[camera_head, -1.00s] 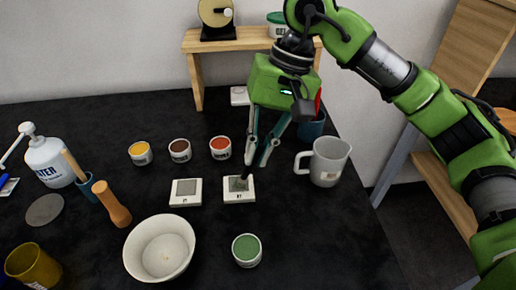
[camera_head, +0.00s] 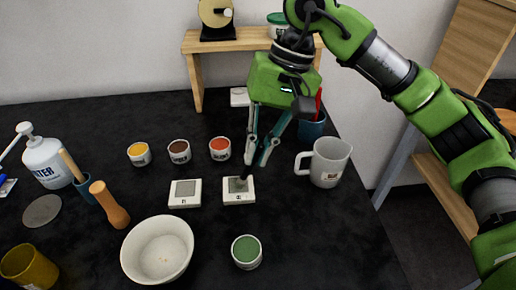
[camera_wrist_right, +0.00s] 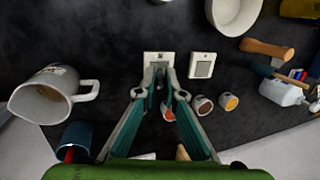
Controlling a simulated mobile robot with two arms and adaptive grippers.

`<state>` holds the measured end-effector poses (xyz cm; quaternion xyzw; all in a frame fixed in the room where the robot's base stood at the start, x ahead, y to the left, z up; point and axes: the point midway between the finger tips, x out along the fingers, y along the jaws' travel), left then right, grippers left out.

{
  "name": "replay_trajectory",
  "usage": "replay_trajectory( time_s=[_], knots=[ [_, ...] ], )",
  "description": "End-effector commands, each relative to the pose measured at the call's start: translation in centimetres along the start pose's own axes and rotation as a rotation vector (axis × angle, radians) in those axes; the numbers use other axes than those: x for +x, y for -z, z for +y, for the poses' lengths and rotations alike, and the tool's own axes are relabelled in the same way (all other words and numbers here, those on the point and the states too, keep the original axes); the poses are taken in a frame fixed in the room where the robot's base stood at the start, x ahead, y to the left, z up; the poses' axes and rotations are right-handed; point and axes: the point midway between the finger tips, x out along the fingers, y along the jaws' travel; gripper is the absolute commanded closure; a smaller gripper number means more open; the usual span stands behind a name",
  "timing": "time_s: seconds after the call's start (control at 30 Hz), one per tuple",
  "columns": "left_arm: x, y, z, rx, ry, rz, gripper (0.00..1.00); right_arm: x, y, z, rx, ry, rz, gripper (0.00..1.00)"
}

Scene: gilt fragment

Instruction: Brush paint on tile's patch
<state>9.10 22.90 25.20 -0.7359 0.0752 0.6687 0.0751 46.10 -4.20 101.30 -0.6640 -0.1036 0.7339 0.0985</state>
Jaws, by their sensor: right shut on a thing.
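A white tile (camera_head: 240,199) with a grey-green patch (camera_head: 234,185) lies on the black table, right of a second white tile (camera_head: 185,202) with a plain grey patch. My right gripper (camera_head: 262,150) is above and slightly right of the first tile. It is shut on a thin dark brush (camera_head: 250,168), whose tip reaches down to the patch. The fingers and brush cover part of that tile; in the right wrist view the tile (camera_wrist_right: 150,58) shows just beyond the fingertips (camera_wrist_right: 162,90). A green paint pot (camera_head: 247,251) stands in front of the tile. My left gripper is not seen.
A grey mug (camera_head: 329,163) and a blue cup (camera_head: 312,129) stand close right of the gripper. Yellow, brown and red paint pots (camera_head: 220,148) stand behind the tiles. A white bowl (camera_head: 157,249) is front left. A wooden shelf (camera_head: 230,41) is behind.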

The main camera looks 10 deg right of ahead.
Motion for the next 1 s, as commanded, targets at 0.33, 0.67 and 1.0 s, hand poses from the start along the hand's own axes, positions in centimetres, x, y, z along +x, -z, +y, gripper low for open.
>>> replay_trajectory(
  time_s=[0.33, 0.67, 1.0],
  knots=[
    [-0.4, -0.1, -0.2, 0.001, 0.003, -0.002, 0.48, -0.4, 2.2, -0.1, 0.001, 0.000, 0.001, 1.00],
    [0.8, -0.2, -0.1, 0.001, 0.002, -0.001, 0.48, 0.1, 0.1, 0.0, -0.002, 0.001, 0.001, 1.00],
    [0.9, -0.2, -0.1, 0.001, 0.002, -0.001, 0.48, 0.0, -0.6, 0.0, 0.001, 0.001, 0.000, 1.00]
  ],
)
